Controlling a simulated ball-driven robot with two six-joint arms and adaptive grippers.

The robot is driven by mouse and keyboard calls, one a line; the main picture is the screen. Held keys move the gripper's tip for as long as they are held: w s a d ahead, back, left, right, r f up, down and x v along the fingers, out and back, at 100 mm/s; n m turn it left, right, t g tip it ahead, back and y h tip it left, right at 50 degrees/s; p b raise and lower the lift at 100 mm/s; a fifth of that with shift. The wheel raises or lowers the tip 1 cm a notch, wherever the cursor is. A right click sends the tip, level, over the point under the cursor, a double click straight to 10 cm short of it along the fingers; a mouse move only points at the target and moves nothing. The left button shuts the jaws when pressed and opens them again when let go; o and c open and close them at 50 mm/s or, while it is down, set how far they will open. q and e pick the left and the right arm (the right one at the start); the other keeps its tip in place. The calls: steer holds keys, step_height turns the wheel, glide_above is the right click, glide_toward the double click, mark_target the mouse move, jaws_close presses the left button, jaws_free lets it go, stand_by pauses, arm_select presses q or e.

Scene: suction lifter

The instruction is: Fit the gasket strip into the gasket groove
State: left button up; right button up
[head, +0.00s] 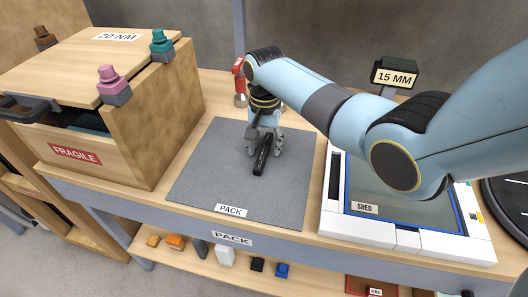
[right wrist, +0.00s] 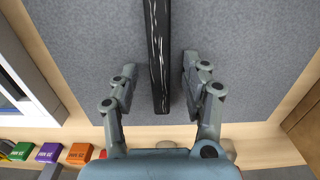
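In the right wrist view the strip (right wrist: 157,45) runs lengthwise between the two fingers of the right gripper (right wrist: 159,68), with a visible gap on each side. The fingers are open. Whether the strip touches the mat is unclear. I cannot make out the gasket groove. My left gripper is not in view.
A wooden crate marked FRAGILE (head: 160,125) with a lid marked 20 NM (head: 85,60) and coloured knobs stands left of the mat. A white-framed panel marked SHED (head: 445,243) lies to the right, under my right arm. A red-handled item (head: 239,68) stands behind. The mat's left part is clear.

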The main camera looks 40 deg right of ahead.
jaws_close()
